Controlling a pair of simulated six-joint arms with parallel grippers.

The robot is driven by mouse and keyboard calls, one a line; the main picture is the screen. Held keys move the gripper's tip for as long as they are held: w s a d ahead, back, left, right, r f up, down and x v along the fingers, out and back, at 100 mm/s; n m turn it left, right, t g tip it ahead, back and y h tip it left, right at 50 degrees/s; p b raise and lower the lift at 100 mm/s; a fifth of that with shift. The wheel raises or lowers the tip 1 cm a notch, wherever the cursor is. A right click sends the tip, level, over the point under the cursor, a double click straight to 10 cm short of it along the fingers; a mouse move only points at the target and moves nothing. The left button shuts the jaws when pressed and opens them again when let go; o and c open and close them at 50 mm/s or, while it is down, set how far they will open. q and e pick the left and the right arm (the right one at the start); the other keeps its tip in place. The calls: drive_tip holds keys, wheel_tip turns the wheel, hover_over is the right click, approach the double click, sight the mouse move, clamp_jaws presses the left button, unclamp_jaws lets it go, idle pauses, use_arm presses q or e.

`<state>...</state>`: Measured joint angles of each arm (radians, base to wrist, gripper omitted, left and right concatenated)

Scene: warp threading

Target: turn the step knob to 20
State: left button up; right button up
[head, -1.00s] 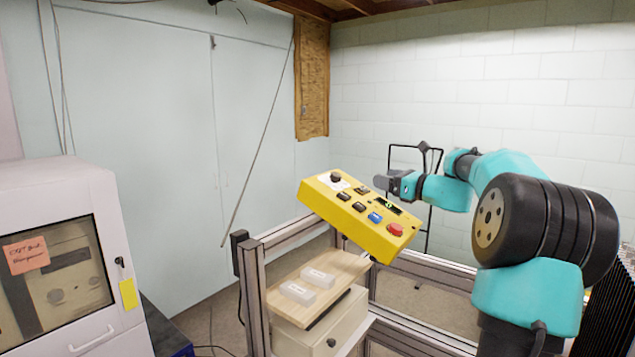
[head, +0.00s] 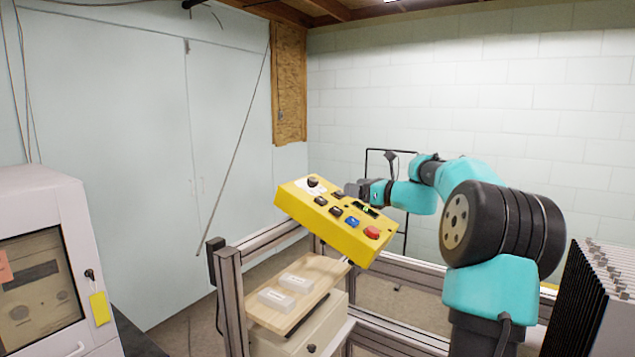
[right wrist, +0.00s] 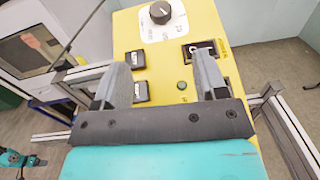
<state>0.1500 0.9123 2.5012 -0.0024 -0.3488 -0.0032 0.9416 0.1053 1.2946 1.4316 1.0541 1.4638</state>
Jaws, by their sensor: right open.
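The step knob (head: 313,181) is a black knob on a white dial plate at the upper left end of the tilted yellow control box (head: 345,236). In the right wrist view the black knob (right wrist: 160,12) shows at the top, beyond the fingertips, with its pointer and scale too small to read. My right gripper (head: 350,188) is beside the box's far edge, to the right of the knob. In the right wrist view my right gripper (right wrist: 160,60) is open and empty, its fingers spread over the box's face, apart from the knob. My left gripper is not seen.
The box also carries black buttons, a blue button (head: 352,223), a red button (head: 372,232) and a small green-lit display (head: 365,209). A metal frame (head: 230,290) surrounds a wooden board (head: 318,272) with two white blocks. A white cabinet (head: 40,230) stands left.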

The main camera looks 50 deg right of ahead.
sight(314, 180)
drive_tip(key=w, duration=0.4)
drive_tip(key=w+a, duration=0.1)
drive_tip(key=w, duration=0.9)
drive_tip(key=shift+a, duration=0.25)
drive_tip(key=shift+c, duration=0.2)
drive_tip(key=c, duration=0.9)
